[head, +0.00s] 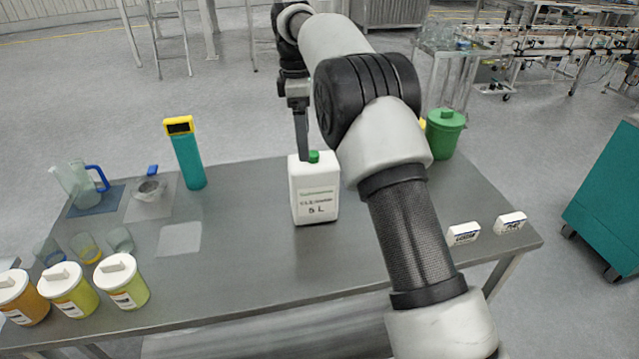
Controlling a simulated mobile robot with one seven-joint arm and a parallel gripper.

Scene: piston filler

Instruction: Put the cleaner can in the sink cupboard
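The cleaner can appears to be the white 5 L canister (314,200) with a green cap, upright on the metal table (235,240). My gripper (304,155) reaches down from above to the can's top, just left of the cap. Only one dark finger shows clearly, so its opening and any contact with the can's handle cannot be told. My arm crosses the view to the right of the can and hides part of the table. I cannot make out a sink cupboard in this view.
On the left stand a jug (75,185), a teal device (186,155), small beakers (85,247) and lidded jars (68,290). Right are a green bin (444,133), two white boxes (464,233) and a wheeled teal cabinet (608,200).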

